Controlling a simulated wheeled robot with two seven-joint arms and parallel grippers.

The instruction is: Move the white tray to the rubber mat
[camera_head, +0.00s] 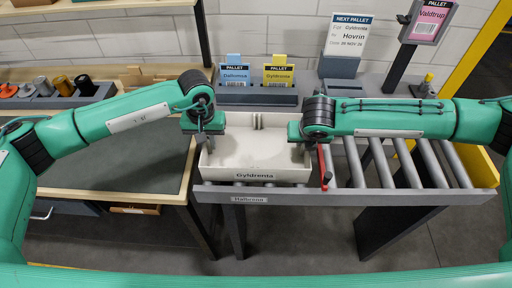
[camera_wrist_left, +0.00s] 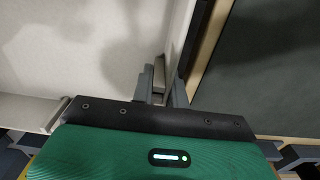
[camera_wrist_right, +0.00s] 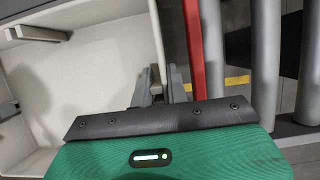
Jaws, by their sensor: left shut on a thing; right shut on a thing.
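The white tray (camera_head: 257,158), with a front label reading Gyldrenta, sits at the left end of the roller conveyor and looks empty. My left gripper (camera_head: 204,143) is shut on its left wall; its fingers (camera_wrist_left: 163,86) pinch the rim in the left wrist view. My right gripper (camera_head: 304,140) is shut on its right wall; its fingers (camera_wrist_right: 160,90) straddle the rim in the right wrist view. The rubber mat (camera_head: 125,165) is a dark sheet on the wooden table to the left, bare where it shows, partly hidden by my left arm.
The conveyor (camera_head: 375,165) has bare rollers to the right. A red bar (camera_head: 325,166) stands close to the tray's right side. Blue and yellow pallet cards (camera_head: 278,73) stand in a grey holder behind. Spools (camera_head: 62,86) line the table's back left.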

